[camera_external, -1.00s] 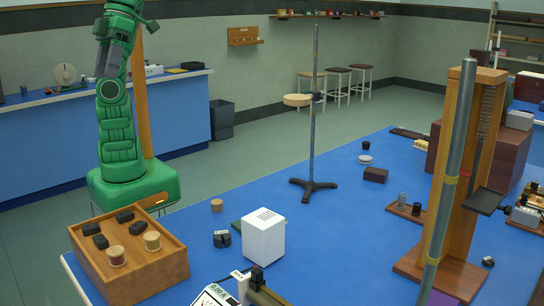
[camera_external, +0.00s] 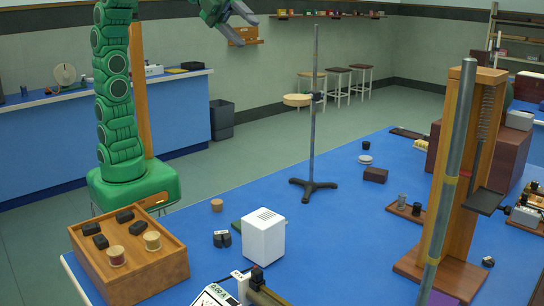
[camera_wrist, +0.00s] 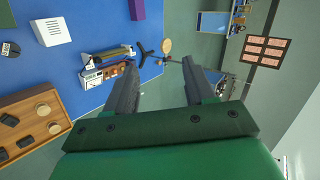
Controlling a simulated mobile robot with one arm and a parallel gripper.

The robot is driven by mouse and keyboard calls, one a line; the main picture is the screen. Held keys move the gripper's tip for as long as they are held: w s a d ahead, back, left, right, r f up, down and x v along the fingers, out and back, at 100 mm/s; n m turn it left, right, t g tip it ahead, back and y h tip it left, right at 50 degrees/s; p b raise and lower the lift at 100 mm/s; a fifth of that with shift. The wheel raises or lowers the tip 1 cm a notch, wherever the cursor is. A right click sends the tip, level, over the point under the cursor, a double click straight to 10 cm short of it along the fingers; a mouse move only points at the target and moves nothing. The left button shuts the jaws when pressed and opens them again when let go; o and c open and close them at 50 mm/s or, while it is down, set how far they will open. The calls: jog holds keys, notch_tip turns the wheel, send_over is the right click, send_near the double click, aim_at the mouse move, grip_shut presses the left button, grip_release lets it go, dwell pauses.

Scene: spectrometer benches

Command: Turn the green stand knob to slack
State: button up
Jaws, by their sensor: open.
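A retort stand (camera_external: 314,140) with a thin upright rod and a dark tripod foot stands upright on the blue bench. I cannot make out a green knob there. In the wrist view the ring (camera_wrist: 166,46) and the stand's dark foot (camera_wrist: 146,54) show beyond my fingers. My gripper (camera_external: 241,16) is open and empty, high at the top of the external view, left of and above the ring. It also shows in the wrist view (camera_wrist: 159,65).
A white box (camera_external: 264,237), a wooden tray (camera_external: 150,270) with spools and black blocks, and a small cork (camera_external: 217,205) lie in front. A tall wooden spring stand (camera_external: 455,190) rises at right. The blue bench (camera_external: 285,210) around the tripod foot is mostly clear.

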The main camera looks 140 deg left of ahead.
jog(key=s+a+r+m+t+y, duration=0.2)
jog(key=a+r+y, duration=0.15)
jog(key=a, duration=0.65)
jog(key=s+a+r+m+t+y, duration=0.1)
jog(key=a+r+m+t+y, duration=0.3)
jog(key=a, duration=0.6)
jog(key=s+a+r+m+t+y, duration=0.15)
jog(key=a+r, duration=0.35)
jog(key=a, duration=0.5)
jog(key=s+a+f+m+h, duration=0.4)
jog(key=s+a+f+m, duration=0.25)
jog(key=s+f, duration=0.45)
jog(key=s+a+f+m+h, duration=0.45)
jog(key=s+f+m, duration=0.3)
jog(key=s, duration=0.45)
notch_tip(320, 180, down, 19)
jog(key=w+a, duration=0.1)
jog(key=w, duration=0.6)
jog(key=shift+w, duration=0.15)
jog(key=shift+a+n, duration=0.1)
jog(key=shift+n, duration=0.15)
